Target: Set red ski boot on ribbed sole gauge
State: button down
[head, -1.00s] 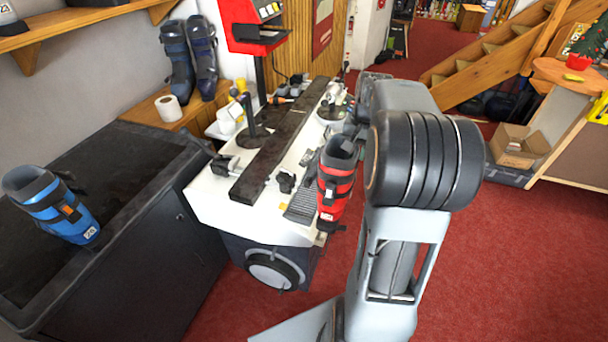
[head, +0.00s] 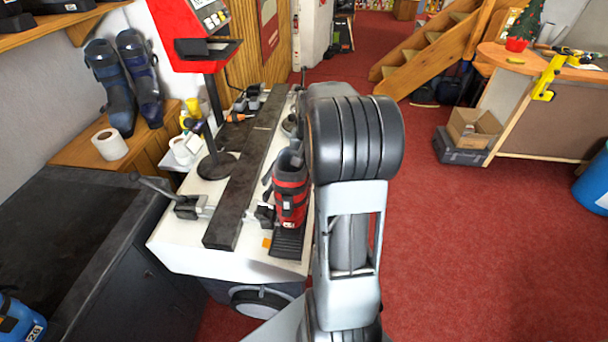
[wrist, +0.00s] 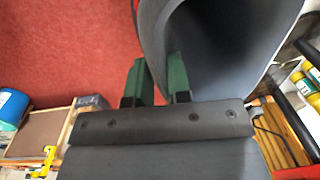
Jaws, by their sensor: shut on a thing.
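The red ski boot (head: 291,190), with black straps and a dark cuff, is upright over the black ribbed sole gauge (head: 288,244) on the bench. The gauge's near end shows in front of the boot; I cannot tell whether the sole touches it. In the wrist view, my gripper (wrist: 158,82) has its two green fingers at the rim of the boot's dark cuff (wrist: 225,45), one inside and one outside, shut on the cuff wall. In the head view my arm hides the gripper.
A long dark bar (head: 245,170) runs along the white bench (head: 178,240), left of the boot. Black clamps (head: 190,206) sit beside it. A red-topped stand (head: 205,55) rises at the back left. A blue boot (head: 15,322) is at lower left.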

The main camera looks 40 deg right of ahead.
jog(key=shift+f+p, duration=0.3)
jog(key=shift+f, duration=2.1)
jog(key=c, duration=1.1)
grip_release()
jog(key=shift+o, duration=0.2)
jog(key=r, duration=0.7)
jog(key=r+b, duration=0.1)
jog(key=r, duration=0.3)
jog(key=shift+s+d+r, duration=0.2)
jog(key=shift+s+r, duration=0.05)
jog(key=s+a+n+t, duration=0.2)
jog(key=s+a+n, duration=0.2)
jog(key=a, duration=0.6)
jog(key=s+a+n+t, duration=0.2)
jog(key=s+a+n, duration=0.2)
jog(key=s+a, duration=0.4)
jog(key=a, duration=0.3)
jog(key=shift+a+n, duration=0.15)
jog(key=shift+n, duration=0.25)
